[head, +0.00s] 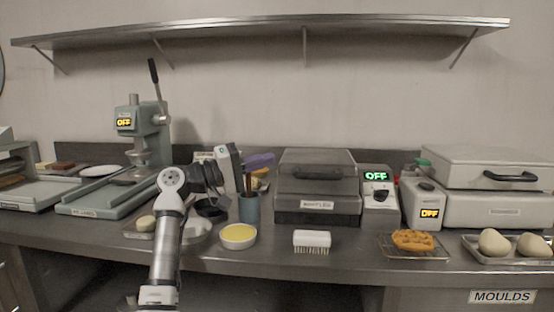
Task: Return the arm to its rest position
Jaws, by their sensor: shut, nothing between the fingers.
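My arm rises from the bottom of the head view, left of centre, and bends at a joint above the counter's front edge. My gripper (217,190) is at the end of the dark wrist, in front of the counter's objects. Its fingers are small and dark here and look closed, with nothing seen between them. The bowl behind the arm is partly hidden.
The steel counter (350,255) carries a green press (147,130), a cup of tools (249,208), a yellow-filled bowl (238,237), a white brush (312,240), a waffle iron (316,187), a pastry on a rack (414,240) and dough balls (494,242). A shelf (270,29) hangs above.

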